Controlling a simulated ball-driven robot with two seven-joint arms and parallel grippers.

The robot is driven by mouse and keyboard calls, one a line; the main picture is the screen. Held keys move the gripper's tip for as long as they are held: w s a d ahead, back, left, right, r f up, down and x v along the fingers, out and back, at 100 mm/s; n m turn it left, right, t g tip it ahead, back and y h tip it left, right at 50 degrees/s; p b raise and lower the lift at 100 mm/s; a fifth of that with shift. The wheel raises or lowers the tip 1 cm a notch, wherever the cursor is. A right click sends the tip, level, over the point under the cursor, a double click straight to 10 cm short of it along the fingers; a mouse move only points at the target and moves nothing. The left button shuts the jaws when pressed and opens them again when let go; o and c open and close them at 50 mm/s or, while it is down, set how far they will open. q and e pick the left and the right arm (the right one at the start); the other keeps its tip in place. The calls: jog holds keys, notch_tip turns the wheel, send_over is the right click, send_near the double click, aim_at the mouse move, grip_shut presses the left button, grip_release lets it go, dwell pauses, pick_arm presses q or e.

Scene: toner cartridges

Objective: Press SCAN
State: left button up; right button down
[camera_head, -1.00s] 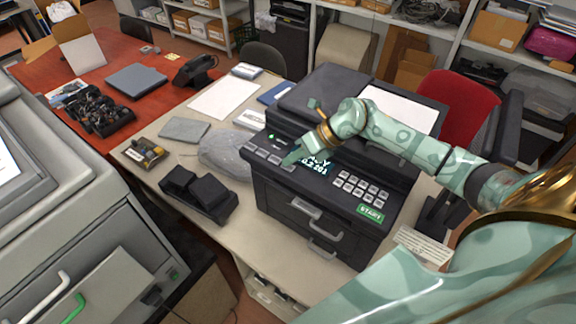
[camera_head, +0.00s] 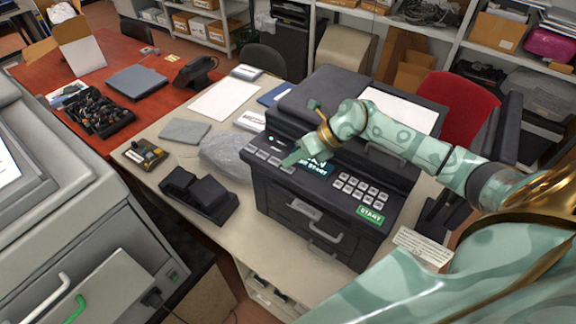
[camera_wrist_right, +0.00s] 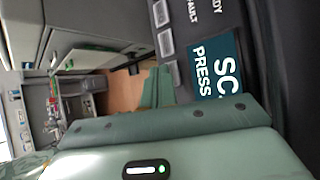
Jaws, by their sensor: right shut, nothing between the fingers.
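The black multifunction machine (camera_head: 290,195) stands on the beige table. Its panel has a lit display (camera_head: 318,169), a row of grey buttons (camera_head: 262,154) to the left of it, and a keypad to the right. In the right wrist view the display (camera_wrist_right: 216,70) shows sideways text reading "PRESS SC…", cut off by my gripper. Grey buttons (camera_wrist_right: 165,43) run along its edge there. My right gripper (camera_head: 290,160) is shut and empty, its tips at the button row's right end, beside the display. Contact cannot be told. My left gripper is not in view.
A green START key (camera_head: 370,215) is on the panel's front right. A clear plastic bag (camera_head: 226,154) and a black device (camera_head: 198,194) lie left of the machine. A large grey machine (camera_head: 70,200) fills the left. A red chair (camera_head: 450,110) stands behind.

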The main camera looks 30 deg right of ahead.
aim_at(292, 168)
jog(key=shift+r, duration=0.4)
jog(key=shift+r, duration=0.1)
notch_tip(292, 168, up, 5)
jog(key=p, duration=0.4)
dwell(0.8)
